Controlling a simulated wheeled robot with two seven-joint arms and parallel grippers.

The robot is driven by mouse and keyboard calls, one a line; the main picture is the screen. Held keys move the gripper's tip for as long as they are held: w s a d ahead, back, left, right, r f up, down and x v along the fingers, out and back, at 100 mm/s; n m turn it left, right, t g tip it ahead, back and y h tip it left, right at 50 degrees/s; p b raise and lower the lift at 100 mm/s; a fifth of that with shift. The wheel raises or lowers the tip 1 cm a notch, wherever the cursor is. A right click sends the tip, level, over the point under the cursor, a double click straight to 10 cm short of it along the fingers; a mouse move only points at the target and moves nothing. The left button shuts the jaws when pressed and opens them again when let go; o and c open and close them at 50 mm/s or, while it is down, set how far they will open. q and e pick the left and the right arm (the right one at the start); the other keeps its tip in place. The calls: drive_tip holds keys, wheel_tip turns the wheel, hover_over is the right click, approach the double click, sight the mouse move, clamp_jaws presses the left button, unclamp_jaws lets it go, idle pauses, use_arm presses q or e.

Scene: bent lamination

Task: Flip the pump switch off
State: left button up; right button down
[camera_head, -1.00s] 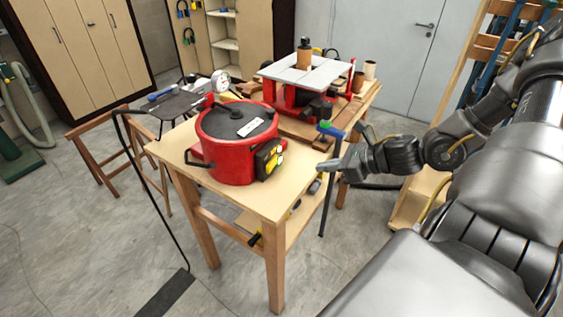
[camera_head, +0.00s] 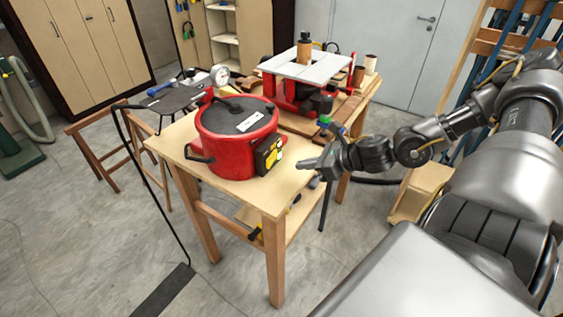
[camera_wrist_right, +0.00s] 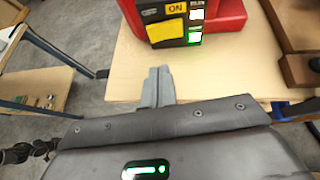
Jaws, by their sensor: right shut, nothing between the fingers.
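The red pump pot (camera_head: 232,140) with a dark lid stands on the wooden workbench (camera_head: 262,196). Its black switch box (camera_head: 268,156) with a yellow panel is on the side facing my right arm. In the right wrist view the switch box (camera_wrist_right: 173,22) shows a yellow "ON" label, a yellow flap (camera_wrist_right: 167,34) below it, and a lit green and white rocker at its right. My right gripper (camera_head: 302,164) is shut and empty, just right of the box and apart from it. In the right wrist view its fingertips (camera_wrist_right: 158,72) point toward the box. My left gripper is out of view.
A red machine with a grey top (camera_head: 300,68) stands behind the pot on the bench. A white gauge (camera_head: 220,76) sits behind the pot. Open floor lies in front.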

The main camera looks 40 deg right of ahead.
sight(271, 163)
drive_tip(key=b+x, duration=0.1)
drive_tip(key=x, duration=0.1)
drive_tip(key=b+x, duration=0.1)
drive_tip(key=x, duration=0.1)
drive_tip(key=shift+s+f+b, duration=0.15)
drive_tip(key=shift+f+b, duration=0.1)
drive_tip(key=shift+b, duration=0.15)
drive_tip(key=shift+w+r, duration=0.2)
drive_tip(key=shift+w, duration=0.15)
drive_tip(key=shift+w+r, duration=0.1)
drive_tip(key=shift+w, duration=0.15)
drive_tip(key=shift+w+a, duration=0.4)
drive_tip(key=shift+w, duration=0.05)
drive_tip(key=shift+w+a+r, duration=0.1)
drive_tip(key=shift+w+r, duration=0.1)
drive_tip(key=shift+w, duration=0.05)
drive_tip(key=shift+p+x, duration=0.65)
drive_tip(key=shift+x, duration=0.1)
drive_tip(key=shift+w+a+r, duration=0.1)
